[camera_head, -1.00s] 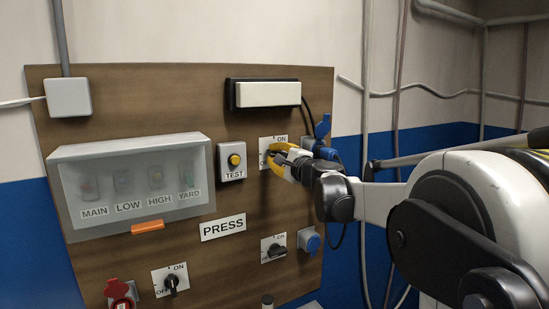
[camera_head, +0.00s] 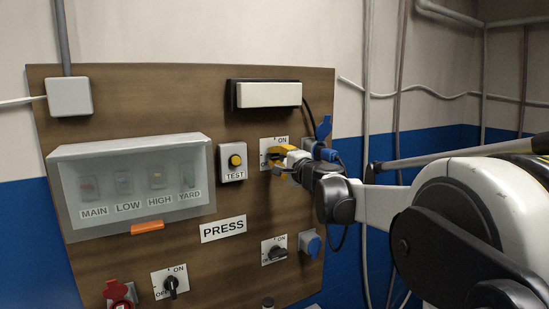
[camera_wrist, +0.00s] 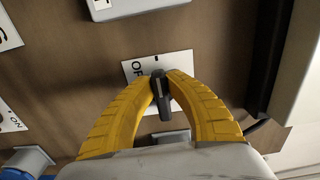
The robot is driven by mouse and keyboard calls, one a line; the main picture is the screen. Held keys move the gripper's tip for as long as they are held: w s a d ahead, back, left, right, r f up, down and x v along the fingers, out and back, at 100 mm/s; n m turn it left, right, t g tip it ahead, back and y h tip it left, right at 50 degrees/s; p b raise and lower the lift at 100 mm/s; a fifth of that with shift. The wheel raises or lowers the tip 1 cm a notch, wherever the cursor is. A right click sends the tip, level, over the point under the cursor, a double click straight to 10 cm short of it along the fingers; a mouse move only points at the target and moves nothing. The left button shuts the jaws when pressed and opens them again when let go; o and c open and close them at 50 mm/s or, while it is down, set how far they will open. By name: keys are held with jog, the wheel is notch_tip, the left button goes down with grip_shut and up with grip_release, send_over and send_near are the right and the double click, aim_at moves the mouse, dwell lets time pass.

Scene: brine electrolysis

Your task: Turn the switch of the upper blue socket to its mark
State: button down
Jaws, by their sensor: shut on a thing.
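The switch (camera_wrist: 160,95) of the upper blue socket is a dark knob on a white ON/OFF plate (camera_wrist: 135,68). In the head view the same plate (camera_head: 282,141) sits right of the TEST button, mostly behind my gripper. My gripper (camera_wrist: 163,76) has yellow fingers, one on each side of the knob, shut on it. It also shows in the head view (camera_head: 274,160). The upper blue socket (camera_head: 323,130) has its blue lid raised, just right of my gripper, with its lower part partly hidden by the gripper. A short black mark line shows on the plate near the fingertips.
The lower switch (camera_head: 278,253) and lower blue socket (camera_head: 311,243) sit below. The yellow TEST button (camera_head: 234,161) is close on the left. A clear breaker box (camera_head: 130,180) stands out further left. A black cable (camera_head: 338,165) hangs right of my gripper.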

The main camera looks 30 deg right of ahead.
jog(key=c, duration=1.4)
grip_release()
jog(key=s, duration=1.2)
jog(key=shift+d, duration=0.2)
jog(key=s+a+f+n+g+y+b, duration=0.15)
jog(key=s+a+f+n+b, duration=0.3)
jog(key=f, duration=0.45)
jog(key=s+a+f+n+g+y+b, duration=0.1)
jog(key=s+a+f+n+g+b, duration=0.15)
jog(key=a+f+b, duration=0.5)
jog(key=s+a+f+n+g+y+b, duration=0.1)
jog(key=s+a+f+n+g+b, duration=0.2)
jog(key=a+f, duration=0.65)
jog(key=s+f+n+g+h+b, duration=0.1)
jog(key=s+f+b, duration=0.4)
jog(key=f, duration=0.5)
jog(key=s+d+f+n+g+h+b, duration=0.1)
jog(key=s+f+n+b, duration=0.3)
jog(key=f, duration=0.6)
jog(key=s+f+n+g+h+b, duration=0.2)
jog(key=s+f+b, duration=0.4)
jog(key=s+f, duration=0.2)
notch_tip(320, 180, down, 2)
jog(key=shift+d, duration=0.15)
